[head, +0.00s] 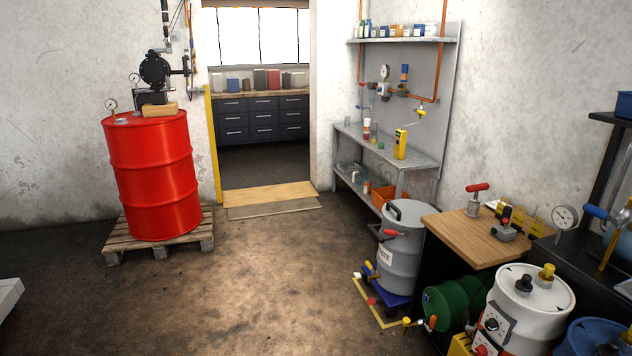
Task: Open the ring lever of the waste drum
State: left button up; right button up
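The waste drum (404,262) is a grey metal drum with a white label, standing right of centre in the head view. Its lid (408,212) is on and carries a dark handle. A red-gripped lever (392,233) shows on the drum's upper front, near the rim. The frame is too small to tell whether the lever is open or closed. The drum stands on a low blue base (388,298) on the floor. Neither of my grippers is in view.
A wooden-topped bench (470,236) stands close to the drum's right. A grey shelf unit (400,152) is behind. A red drum (152,178) sits on a pallet at left. Open floor (250,280) lies left.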

aim_at(388, 231)
jog(key=i+j+z, duration=0.1)
jog(key=i+z, duration=0.15)
jog(key=i, duration=0.25)
jog(key=i+j+z, duration=0.3)
jog(key=i, duration=0.25)
